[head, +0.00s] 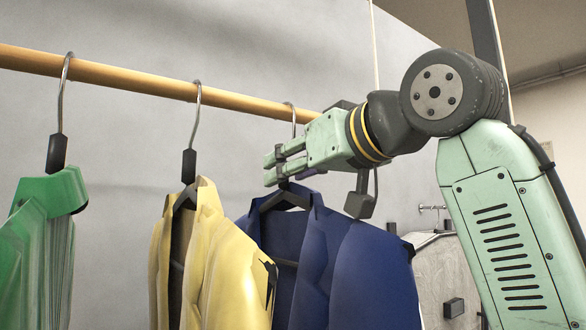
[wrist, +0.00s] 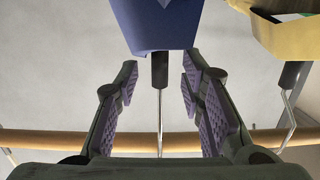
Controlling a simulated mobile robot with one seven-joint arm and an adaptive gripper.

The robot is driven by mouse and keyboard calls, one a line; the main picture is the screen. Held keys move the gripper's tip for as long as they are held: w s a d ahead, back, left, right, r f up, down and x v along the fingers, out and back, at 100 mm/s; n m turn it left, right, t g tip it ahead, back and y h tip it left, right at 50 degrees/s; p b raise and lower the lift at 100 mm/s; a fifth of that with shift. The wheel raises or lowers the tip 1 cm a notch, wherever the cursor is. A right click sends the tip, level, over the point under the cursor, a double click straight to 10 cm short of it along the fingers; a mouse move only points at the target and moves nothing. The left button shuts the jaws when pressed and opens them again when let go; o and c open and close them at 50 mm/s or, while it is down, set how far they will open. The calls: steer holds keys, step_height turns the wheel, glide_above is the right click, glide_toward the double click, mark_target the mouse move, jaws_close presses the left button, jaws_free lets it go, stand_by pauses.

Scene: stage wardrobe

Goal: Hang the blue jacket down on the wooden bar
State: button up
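The blue jacket (head: 345,265) hangs upright on a dark hanger (head: 287,197) below the wooden bar (head: 150,84). The top of its metal hook (head: 293,112) shows at the bar and looks looped over it. The wrist view is upside down, with the blue jacket (wrist: 155,25) at the top and the wooden bar (wrist: 60,140) below. My gripper (head: 269,170) is at the hanger's neck, just under the bar. In the wrist view my gripper (wrist: 159,78) is open, its fingers apart on either side of the black neck (wrist: 160,68), with gaps visible. The hook's lower stem is partly hidden in the head view.
A yellow jacket (head: 212,270) hangs close to the left of the blue one. A green jacket (head: 40,250) hangs further left. A pale grey garment (head: 445,275) is behind my arm at the right. A grey wall stands behind the bar.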

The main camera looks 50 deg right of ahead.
steer(key=v, duration=1.2)
steer(key=shift+f, duration=0.1)
